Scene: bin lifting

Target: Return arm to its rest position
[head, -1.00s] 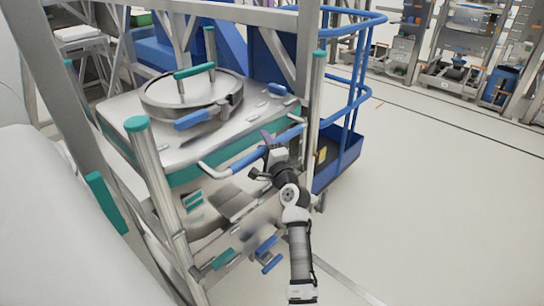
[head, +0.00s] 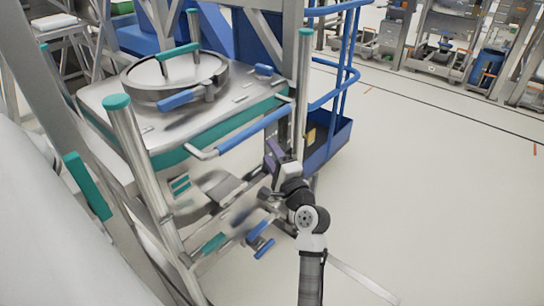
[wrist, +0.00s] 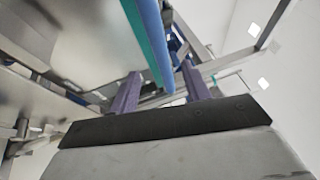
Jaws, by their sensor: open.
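My gripper (head: 273,152) is at the end of my grey and white arm, beside and just below the right part of the bin's blue handle (head: 252,130). In the wrist view its two purple fingers (wrist: 161,72) stand wide apart with nothing held. The blue bar with its teal strip (wrist: 150,40) shows above and between the fingers in that picture. Whether it touches them I cannot tell, but it appears apart. The steel bin (head: 110,98) has a round lid (head: 165,82) with a teal handle and sits in a metal frame.
Steel posts with teal caps (head: 117,101) stand around the bin. Blue clamps (head: 260,240) and a steel pedal-like part lie low, left of my arm. A blue railed cart (head: 328,140) stands just behind. Open pale floor (head: 430,200) lies to the right.

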